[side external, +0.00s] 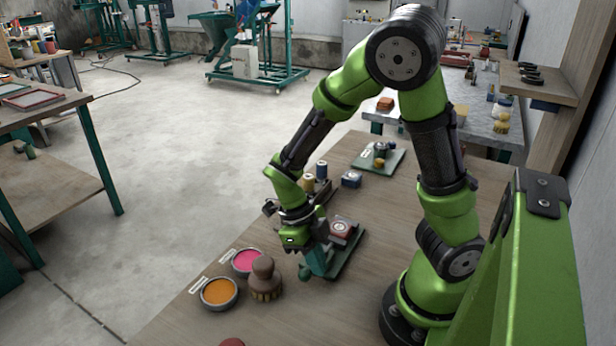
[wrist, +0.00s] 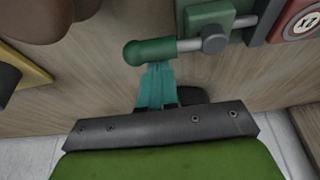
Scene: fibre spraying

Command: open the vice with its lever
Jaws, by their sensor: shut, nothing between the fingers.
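The green vice (wrist: 208,18) is at the upper right of the wrist view, with a grey screw end. Its lever (wrist: 154,49) is a grey rod with a rounded green grip on the left. A red block with a round pale label (wrist: 300,18) sits by the vice jaw. In the side view, the vice's green base (side external: 346,258) lies on the bench beside my gripper. My gripper (wrist: 157,70) is shut and empty, its teal fingertips right up against the lever's green grip. I cannot tell whether they touch it.
A brown-handled brush (side external: 264,280) stands close to my gripper on the left. Pots of pink paint (side external: 248,261) and orange paint (side external: 219,292) are beyond it. The bench (side external: 180,326) is bare at the front left.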

